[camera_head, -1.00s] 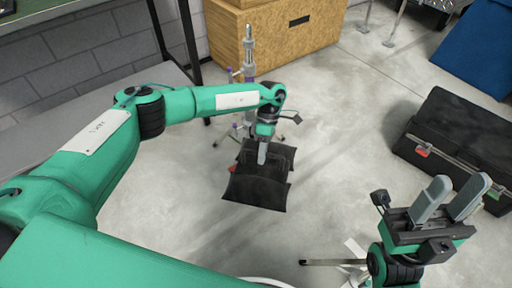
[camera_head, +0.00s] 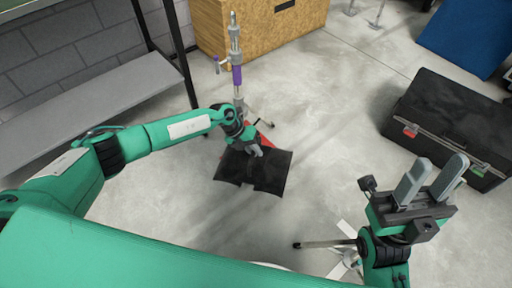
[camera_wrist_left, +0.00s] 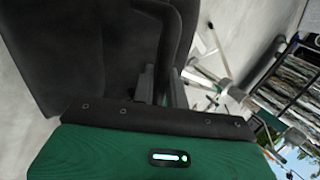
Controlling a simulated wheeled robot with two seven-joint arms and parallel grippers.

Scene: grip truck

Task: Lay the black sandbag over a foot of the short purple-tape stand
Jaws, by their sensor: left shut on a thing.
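The black sandbag (camera_head: 236,168) hangs or lies spread in front of the stand in the head view; whether it touches the floor is unclear. My left gripper (camera_head: 256,151) is shut on its middle, and the sandbag fills the left of the left wrist view (camera_wrist_left: 60,60). The stand with purple tape (camera_head: 237,76) rises upright just behind the left gripper. Its base is partly hidden by my arm and the sandbag; one foot (camera_head: 262,123) shows to the right. Metal stand parts also show in the left wrist view (camera_wrist_left: 228,88). My right gripper (camera_head: 431,182) is open and empty.
A black toolbox (camera_head: 455,115) stands at the right. A wooden crate (camera_head: 270,35) is behind the stand, and a grey shelf (camera_head: 90,110) is at the left. A dark pole (camera_head: 325,243) lies low near my right gripper. The central floor is clear.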

